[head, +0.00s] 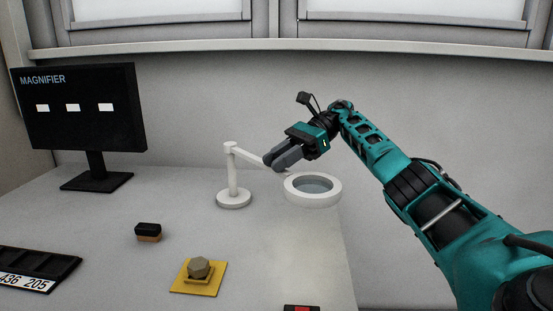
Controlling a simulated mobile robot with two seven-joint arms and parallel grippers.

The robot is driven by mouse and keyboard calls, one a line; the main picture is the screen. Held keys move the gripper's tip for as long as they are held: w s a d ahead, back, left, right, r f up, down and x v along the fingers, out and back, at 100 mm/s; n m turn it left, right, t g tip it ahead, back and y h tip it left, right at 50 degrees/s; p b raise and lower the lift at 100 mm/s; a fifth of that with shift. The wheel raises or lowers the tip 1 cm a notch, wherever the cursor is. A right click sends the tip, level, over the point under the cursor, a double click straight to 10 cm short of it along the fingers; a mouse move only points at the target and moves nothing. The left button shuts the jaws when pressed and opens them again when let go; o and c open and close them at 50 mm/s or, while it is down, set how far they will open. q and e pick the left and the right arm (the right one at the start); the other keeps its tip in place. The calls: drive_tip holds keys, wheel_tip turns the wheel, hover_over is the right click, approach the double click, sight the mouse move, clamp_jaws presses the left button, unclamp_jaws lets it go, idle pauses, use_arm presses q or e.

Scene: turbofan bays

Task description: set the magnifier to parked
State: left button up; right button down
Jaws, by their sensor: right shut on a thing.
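The magnifier (313,195) has a white ring with a grey lens at the right end of its arm. Its white arm runs from an upright post on a round base (234,199), near the right part of the table. My right gripper (278,162) is shut on the magnifier's arm, between the post and the ring. The fingers hide part of the arm there. The ring sits close to the table's right edge. My left gripper is not in view.
A black monitor (80,108) reading MAGNIFIER with several white marks stands at the left. A black and brown block (148,232), a hex piece on a yellow plate (199,277), a numbered black tray (36,268) and a red-topped dark item (300,308) lie in front.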

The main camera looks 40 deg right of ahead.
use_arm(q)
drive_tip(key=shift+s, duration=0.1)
use_arm(e)
drive_tip(key=c, duration=1.2)
unclamp_jaws()
use_arm(q)
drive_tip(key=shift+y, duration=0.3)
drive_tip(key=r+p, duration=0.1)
drive_tip(key=p, duration=0.1)
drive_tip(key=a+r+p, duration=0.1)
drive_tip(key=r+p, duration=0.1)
drive_tip(key=p, duration=0.1)
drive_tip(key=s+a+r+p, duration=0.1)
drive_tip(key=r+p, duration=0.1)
drive_tip(key=p, duration=0.1)
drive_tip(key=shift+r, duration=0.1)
use_arm(e)
wheel_tip(320, 180, up, 20)
drive_tip(key=shift+c, duration=0.2)
